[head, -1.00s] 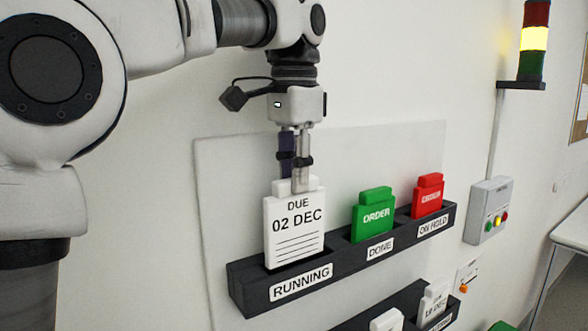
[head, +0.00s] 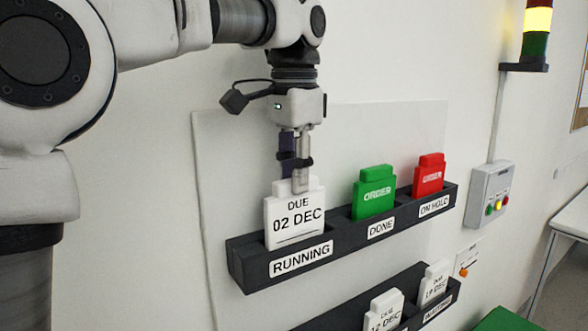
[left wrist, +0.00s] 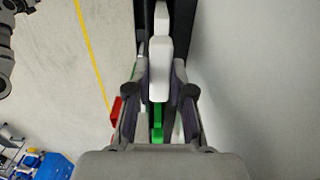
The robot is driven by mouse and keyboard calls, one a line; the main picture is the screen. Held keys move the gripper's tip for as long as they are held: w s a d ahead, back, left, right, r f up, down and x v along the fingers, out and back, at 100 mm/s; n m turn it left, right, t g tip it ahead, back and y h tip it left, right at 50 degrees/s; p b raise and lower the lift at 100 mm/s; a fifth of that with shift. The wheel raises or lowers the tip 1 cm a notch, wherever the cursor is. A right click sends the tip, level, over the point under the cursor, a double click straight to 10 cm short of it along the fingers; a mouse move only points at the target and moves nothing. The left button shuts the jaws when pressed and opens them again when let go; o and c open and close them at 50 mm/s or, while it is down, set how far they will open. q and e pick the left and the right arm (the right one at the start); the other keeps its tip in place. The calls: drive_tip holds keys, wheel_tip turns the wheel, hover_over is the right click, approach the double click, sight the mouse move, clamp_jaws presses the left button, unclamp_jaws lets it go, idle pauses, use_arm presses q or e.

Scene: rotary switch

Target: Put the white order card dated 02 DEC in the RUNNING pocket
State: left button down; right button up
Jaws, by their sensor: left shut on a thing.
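The white order card (head: 295,234) reads DUE 02 DEC and stands upright in the RUNNING pocket (head: 300,261) at the left end of the upper dark rack. Its lower part is hidden behind the pocket's front, with one printed line still showing above the edge. My left gripper (head: 296,186) points down from above and is shut on the top of this card. In the left wrist view its two fingers (left wrist: 158,95) show on either side of white card surface. My right gripper is not in view.
A green ORDER card (head: 374,197) stands in DONE and a red card (head: 429,176) in ON HOLD. Below, a second rack (head: 411,323) holds white cards, including 12 DEC (head: 384,312) and 19 DEC (head: 434,284). A button box (head: 490,193) and light tower (head: 537,30) are at right.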

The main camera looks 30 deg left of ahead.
use_arm(q)
drive_tip(key=shift+f, duration=0.4)
drive_tip(key=c, duration=0.9)
unclamp_jaws()
drive_tip(key=shift+c, duration=0.2)
wheel_tip(320, 180, up, 8)
drive_tip(key=shift+f, duration=0.25)
